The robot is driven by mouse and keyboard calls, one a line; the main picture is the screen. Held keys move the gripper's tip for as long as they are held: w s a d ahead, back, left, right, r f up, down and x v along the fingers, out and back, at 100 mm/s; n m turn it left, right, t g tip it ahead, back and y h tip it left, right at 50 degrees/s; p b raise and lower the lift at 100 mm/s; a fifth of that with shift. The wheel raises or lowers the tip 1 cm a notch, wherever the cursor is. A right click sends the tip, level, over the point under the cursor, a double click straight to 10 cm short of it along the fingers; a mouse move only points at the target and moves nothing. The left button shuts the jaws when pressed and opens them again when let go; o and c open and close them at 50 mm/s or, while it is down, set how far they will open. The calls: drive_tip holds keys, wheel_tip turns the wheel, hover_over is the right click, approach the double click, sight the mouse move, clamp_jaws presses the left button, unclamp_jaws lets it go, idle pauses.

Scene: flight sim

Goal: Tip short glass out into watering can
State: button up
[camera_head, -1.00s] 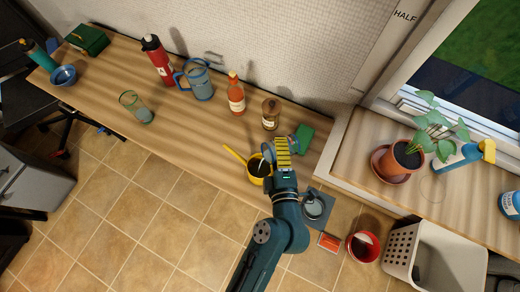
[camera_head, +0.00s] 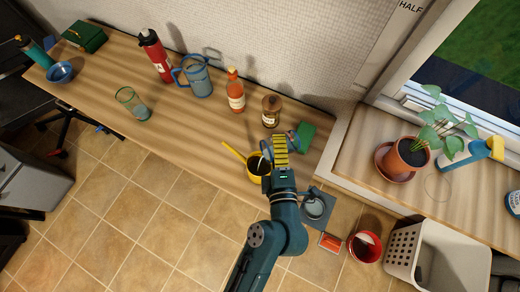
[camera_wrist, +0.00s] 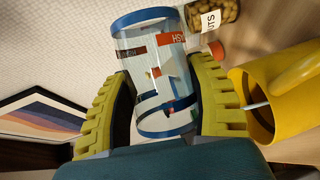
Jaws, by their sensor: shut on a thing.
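My gripper (camera_wrist: 160,95) has yellow ribbed fingers and is shut on the short glass (camera_wrist: 155,75), a clear cup with blue rims and red and dark label bands. In the head view my gripper (camera_head: 281,148) hides much of the glass, whose blue rim shows beyond the fingers. The yellow watering can (camera_head: 254,174) stands on the wooden counter just left of my gripper, its spout pointing up-left. In the wrist view the can (camera_wrist: 285,75) is close at right. A thin pale streak shows at its mouth; I cannot tell whether it is liquid.
A jar (camera_head: 271,110), orange bottle (camera_head: 236,95), blue pitcher (camera_head: 197,78) and red flask (camera_head: 156,58) stand along the wall. A green-tinted glass (camera_head: 132,104) stands farther left. A green block (camera_head: 306,135) is right of my gripper. Counter left of the can is clear.

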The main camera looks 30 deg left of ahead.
drive_tip(key=shift+s+a+r+n+b, duration=0.1)
drive_tip(key=shift+n+b, duration=0.3)
drive_tip(key=shift+b, duration=0.75)
drive_tip(key=shift+s+f+n+t+b, duration=0.1)
drive_tip(key=shift+f+n+t+b, duration=0.3)
drive_tip(key=shift+b, duration=1.2)
